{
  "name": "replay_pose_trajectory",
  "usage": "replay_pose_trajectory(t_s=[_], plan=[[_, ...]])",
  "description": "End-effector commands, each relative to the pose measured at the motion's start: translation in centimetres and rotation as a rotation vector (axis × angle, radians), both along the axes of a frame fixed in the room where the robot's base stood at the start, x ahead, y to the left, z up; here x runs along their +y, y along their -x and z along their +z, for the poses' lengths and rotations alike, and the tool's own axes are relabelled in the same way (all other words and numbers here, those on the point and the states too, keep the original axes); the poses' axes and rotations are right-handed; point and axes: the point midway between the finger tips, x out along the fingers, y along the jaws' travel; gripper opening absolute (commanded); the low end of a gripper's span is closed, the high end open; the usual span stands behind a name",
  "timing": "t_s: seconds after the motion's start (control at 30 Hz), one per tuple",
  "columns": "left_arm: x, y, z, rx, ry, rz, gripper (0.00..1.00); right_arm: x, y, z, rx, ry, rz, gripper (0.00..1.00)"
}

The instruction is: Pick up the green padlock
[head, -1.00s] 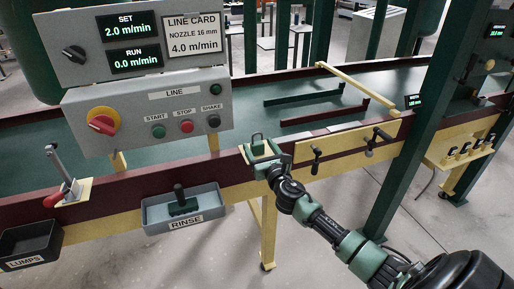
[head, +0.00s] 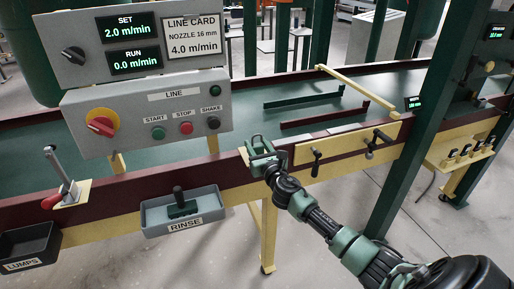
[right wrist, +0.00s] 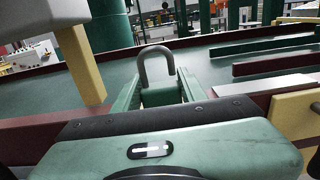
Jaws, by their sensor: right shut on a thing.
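The green padlock (right wrist: 160,96) shows in the right wrist view, with its grey U-shaped shackle (right wrist: 156,62) pointing up. My right gripper (right wrist: 157,98) is shut on the padlock's body, with one green finger on each side. In the head view my right gripper (head: 262,149) is at the maroon near rail of the line, and the shackle (head: 257,140) shows between its fingers. Whether the padlock still touches the rail or the small yellow piece beside it cannot be told. My left gripper is in neither view.
A control box (head: 146,111) with a red knob stands at the left. A rinse tray (head: 182,212) and a black lumps bin (head: 30,246) hang below the rail. A yellow plate (head: 345,146) with dark handles is right of my gripper. A green post (head: 424,140) stands further right.

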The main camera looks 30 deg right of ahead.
Motion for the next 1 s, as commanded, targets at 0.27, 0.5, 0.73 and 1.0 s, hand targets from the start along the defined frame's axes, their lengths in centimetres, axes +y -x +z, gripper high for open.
replay_pose_trajectory(t_s=[0.27,0.5,0.73,1.0], plan=[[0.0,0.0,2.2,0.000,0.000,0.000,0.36,0.0,0.0,2.3,-0.001,0.001,0.000,0.00],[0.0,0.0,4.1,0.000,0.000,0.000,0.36,0.0,0.0,4.2,-0.001,0.002,0.000,0.00],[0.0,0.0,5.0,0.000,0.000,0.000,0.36,0.0,0.0,5.1,-0.001,0.001,0.000,0.00],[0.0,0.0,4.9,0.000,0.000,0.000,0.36,0.0,0.0,5.0,-0.001,0.001,0.000,0.00]])
